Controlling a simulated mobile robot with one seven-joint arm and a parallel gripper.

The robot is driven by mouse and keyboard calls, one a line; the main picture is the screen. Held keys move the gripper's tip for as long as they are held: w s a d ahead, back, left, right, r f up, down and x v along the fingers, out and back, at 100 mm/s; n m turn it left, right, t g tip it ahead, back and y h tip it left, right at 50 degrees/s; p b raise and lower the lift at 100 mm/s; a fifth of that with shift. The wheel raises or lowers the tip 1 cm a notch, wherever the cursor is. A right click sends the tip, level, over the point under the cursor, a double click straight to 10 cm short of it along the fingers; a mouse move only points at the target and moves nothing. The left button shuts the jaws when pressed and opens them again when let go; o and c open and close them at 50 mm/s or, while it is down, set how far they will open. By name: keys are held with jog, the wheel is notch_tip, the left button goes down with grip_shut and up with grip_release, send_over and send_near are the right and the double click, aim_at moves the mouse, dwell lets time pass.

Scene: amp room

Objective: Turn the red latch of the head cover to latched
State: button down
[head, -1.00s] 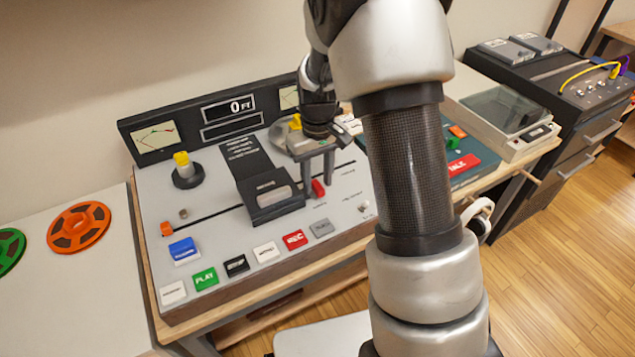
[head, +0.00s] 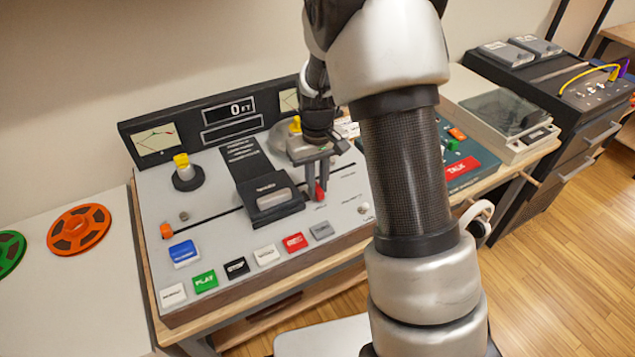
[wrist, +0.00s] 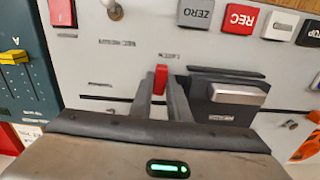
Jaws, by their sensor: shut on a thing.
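The red latch (head: 319,192) stands on the tape deck's panel at the right side of the black head cover (head: 270,198). My gripper (head: 317,190) reaches down over it, and its two fingers are shut on the latch. In the wrist view the red latch (wrist: 160,80) shows between the fingertips (wrist: 160,85), pointing up in the picture. The head cover (wrist: 225,93) lies just right of the fingers there. The lower part of the latch is partly hidden by the fingers.
Push buttons line the deck's front, including a red REC button (head: 294,243) and a green PLAY button (head: 205,281). A yellow-topped spindle (head: 186,172) stands at the left. An orange reel (head: 79,229) lies on the left table. A teal TALK box (head: 470,160) is at the right.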

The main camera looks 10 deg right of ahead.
jog(key=m, duration=0.2)
jog(key=m+p, duration=0.1)
jog(key=shift+a+r+m, duration=0.1)
jog(key=shift+a+m, duration=0.1)
jog(key=shift+m, duration=0.2)
jog(key=m, duration=0.1)
jog(key=m+p, duration=0.1)
jog(key=m, duration=0.1)
jog(key=m+p, duration=0.1)
jog(key=shift+a+m, duration=0.25)
jog(key=shift+m, duration=0.05)
jog(key=m, duration=0.1)
jog(key=m+p, duration=0.1)
jog(key=m, duration=0.1)
jog(key=m+p, duration=0.1)
jog(key=shift+w+a+m, duration=0.15)
jog(key=shift+w+m, duration=0.1)
jog(key=shift+m, duration=0.05)
jog(key=shift+w+a+m+p, duration=0.15)
jog(key=shift+m+p, duration=0.75)
jog(key=shift+m, duration=1.3)
jog(key=shift+w, duration=0.1)
jog(key=c, duration=1.7)
grip_release()
notch_tip(320, 180, up, 17)
jog(key=shift+r+p, duration=0.15)
jog(key=shift+p, duration=0.8)
